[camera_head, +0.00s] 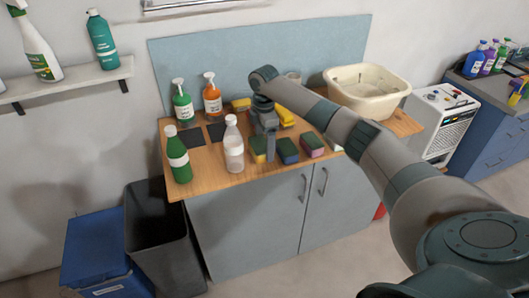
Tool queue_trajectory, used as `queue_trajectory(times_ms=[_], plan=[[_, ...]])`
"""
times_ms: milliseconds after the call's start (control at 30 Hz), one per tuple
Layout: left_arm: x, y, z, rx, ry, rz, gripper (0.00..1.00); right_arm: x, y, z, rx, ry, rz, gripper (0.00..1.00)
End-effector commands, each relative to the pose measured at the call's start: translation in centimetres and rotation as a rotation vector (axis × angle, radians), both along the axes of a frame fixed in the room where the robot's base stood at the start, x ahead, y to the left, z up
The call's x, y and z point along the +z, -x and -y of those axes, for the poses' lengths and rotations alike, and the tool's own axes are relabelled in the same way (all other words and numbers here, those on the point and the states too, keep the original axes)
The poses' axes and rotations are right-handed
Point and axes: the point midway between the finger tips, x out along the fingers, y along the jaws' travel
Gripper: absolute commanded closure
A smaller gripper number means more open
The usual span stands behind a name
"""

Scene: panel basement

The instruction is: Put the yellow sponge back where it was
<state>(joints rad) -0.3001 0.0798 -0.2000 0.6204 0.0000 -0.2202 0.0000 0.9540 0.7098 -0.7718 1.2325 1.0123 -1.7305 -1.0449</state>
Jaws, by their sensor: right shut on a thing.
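My right gripper (267,150) reaches down over the wooden counter (222,181) from the right and points downward. Its fingers are shut on the yellow sponge (257,149), which has a dark green layer and sits at the counter, at the left end of a row of sponges. The gripper hides part of it, and I cannot tell whether it touches the wood. My left gripper is out of view.
A white bottle (233,148) stands close left of the gripper. A green bottle (178,158) and two spray bottles (183,104) (212,98) stand further left. Yellow items (241,104) lie behind. A cream basin (370,88) is at the back right. Dark squares (191,138) lie on the left.

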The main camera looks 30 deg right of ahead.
Motion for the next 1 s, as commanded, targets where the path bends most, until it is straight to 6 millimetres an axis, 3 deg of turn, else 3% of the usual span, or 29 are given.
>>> queue_trajectory(times_ms=[367,767,800,867,1000], plan=[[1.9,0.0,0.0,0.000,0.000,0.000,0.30,-3.6,0.1,0.0,0.000,0.001,-0.002,0.48],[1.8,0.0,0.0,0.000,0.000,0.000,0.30,-4.1,0.1,0.0,0.000,0.000,-0.001,0.48],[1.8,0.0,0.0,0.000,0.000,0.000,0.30,-4.1,0.1,0.0,0.000,0.000,0.000,0.22],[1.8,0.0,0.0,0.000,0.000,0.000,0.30,-4.1,0.1,0.0,0.000,0.000,0.000,0.08],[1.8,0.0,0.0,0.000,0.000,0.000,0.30,-4.1,0.1,0.0,0.000,0.001,-0.001,0.08]])
